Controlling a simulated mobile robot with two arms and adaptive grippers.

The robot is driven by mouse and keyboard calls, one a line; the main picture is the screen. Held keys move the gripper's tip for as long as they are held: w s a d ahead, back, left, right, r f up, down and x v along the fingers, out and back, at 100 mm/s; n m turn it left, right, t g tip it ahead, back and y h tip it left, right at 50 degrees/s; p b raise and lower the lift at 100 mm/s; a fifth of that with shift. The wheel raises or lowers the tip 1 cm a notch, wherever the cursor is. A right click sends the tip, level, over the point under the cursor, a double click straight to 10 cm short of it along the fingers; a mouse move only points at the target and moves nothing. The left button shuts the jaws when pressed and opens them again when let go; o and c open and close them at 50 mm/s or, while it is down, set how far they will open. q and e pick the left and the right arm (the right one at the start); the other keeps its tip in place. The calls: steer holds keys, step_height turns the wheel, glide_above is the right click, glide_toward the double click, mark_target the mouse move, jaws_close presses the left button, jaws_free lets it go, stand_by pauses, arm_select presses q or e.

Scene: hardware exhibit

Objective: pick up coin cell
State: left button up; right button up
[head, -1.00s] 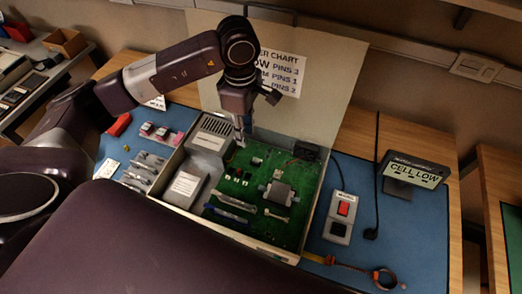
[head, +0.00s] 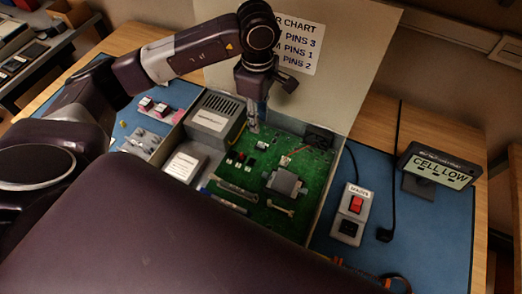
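My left gripper (head: 254,124) points down over the upper left part of a green circuit board (head: 290,228), beside the grey power block. Its fingers look thin and close together, but I cannot tell whether they are shut or hold anything. A small pale part (head: 262,145) sits on the board just right of and below the fingertips. I cannot make out a coin cell for certain; it may be hidden or too small. My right gripper is not in view.
A grey power block (head: 214,120) and a labelled box (head: 186,166) stand left of the board. A raised chart panel (head: 345,50) is behind. A red switch box (head: 351,213) and a "CELL LOW" display (head: 438,168) stand on the blue mat at right.

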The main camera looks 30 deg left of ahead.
mark_target(260, 144)
arm_select(q)
step_height(260, 144, down, 2)
steer(key=shift+s+f+b, duration=0.1)
steer(key=shift+f+b, duration=0.1)
steer(key=shift+b, duration=0.4)
steer(key=f+p, duration=0.1)
steer(key=f, duration=0.1)
steer(key=f+p, duration=0.1)
steer(key=f, duration=0.1)
steer(key=f+p, duration=0.1)
steer(key=f, duration=0.2)
steer(key=shift+d+f, duration=0.1)
steer(key=shift+d, duration=0.15)
steer(key=shift+f, duration=0.25)
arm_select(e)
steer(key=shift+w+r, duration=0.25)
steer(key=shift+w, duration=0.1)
arm_select(q)
steer(key=shift+c, duration=0.5)
jaws_close()
